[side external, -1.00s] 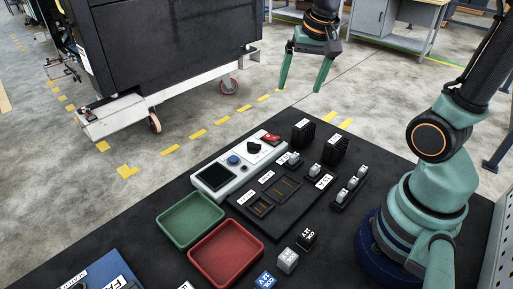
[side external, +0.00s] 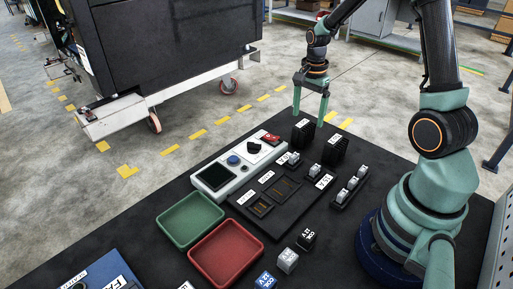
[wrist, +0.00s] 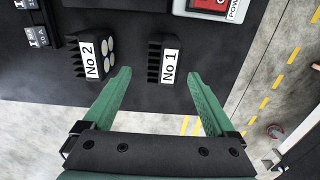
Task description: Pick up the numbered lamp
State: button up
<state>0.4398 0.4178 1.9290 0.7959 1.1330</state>
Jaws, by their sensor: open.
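Two black finned blocks with white number labels stand at the back of the dark table. In the wrist view the "No 1" lamp (wrist: 156,62) lies just ahead of my fingertips, roughly between them. The "No 2" lamp (wrist: 81,42) stands to its left, outside the left finger, with pale yellow discs on its side. In the side view the No 1 lamp (side external: 303,136) is at the left and the No 2 lamp (side external: 335,152) is at the right. My gripper (side external: 308,119) is open and empty, fingers pointing down close to the No 1 lamp. It also shows in the wrist view (wrist: 158,73).
A white panel (side external: 235,168) with a red switch sits left of the lamps. A black board (side external: 270,222) with slots and small grey connectors lies in front. Green (side external: 163,226) and red (side external: 199,259) trays are nearer.

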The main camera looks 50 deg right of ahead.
aim_at(305, 124)
jog(key=shift+w+a+f, duration=0.1)
jog(key=shift+a+f, duration=0.05)
jog(key=shift+f, duration=1.35)
jog(key=shift+w+a+f, duration=0.1)
jog(key=shift+f, duration=1.4)
jog(key=shift+c, duration=0.3)
grip_shut()
